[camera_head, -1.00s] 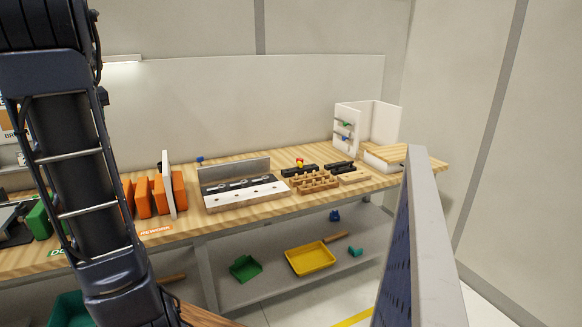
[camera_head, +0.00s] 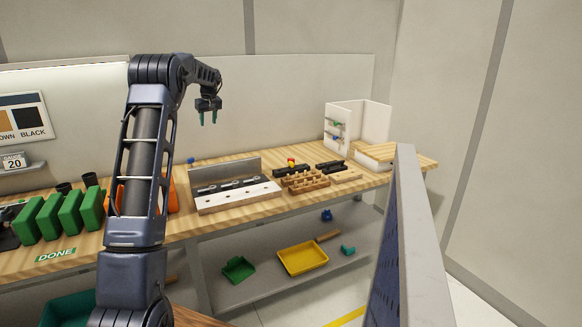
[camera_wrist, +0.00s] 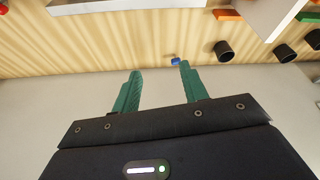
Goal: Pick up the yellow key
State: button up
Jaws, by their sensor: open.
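I cannot make out a yellow key for certain. A small red-and-yellow item (camera_head: 291,163) stands by a black block on the wooden bench, too small to identify. A white corner stand (camera_head: 377,127) at the bench's far right end has small green and blue pieces on its left panel. My gripper (camera_head: 208,118) hangs above the back of the bench, fingers down, left of these things. Its green fingers also show in the wrist view (camera_wrist: 160,85), apart and with nothing between them.
A metal fixture (camera_head: 232,187) and a wooden slotted tray (camera_head: 304,182) stand on the bench (camera_head: 180,226). Green blocks (camera_head: 70,211) stand at left. A yellow tray (camera_head: 303,258) lies on the lower shelf. A grey panel (camera_head: 420,240) rises at front right. A small blue item (camera_wrist: 175,61) lies near the bench's back edge.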

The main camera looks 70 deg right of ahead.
jog(key=s+d+f+m, duration=0.1)
jog(key=s+d+f, duration=0.3)
jog(key=s+d, duration=0.35)
jog(key=s+d+f, duration=0.5)
jog(key=s+d, duration=0.1)
jog(key=s, duration=0.3)
jog(key=m+h, duration=0.1)
send_near(292, 162)
jog(key=x, duration=1)
jog(key=shift+w+f, duration=0.15)
grip_shut()
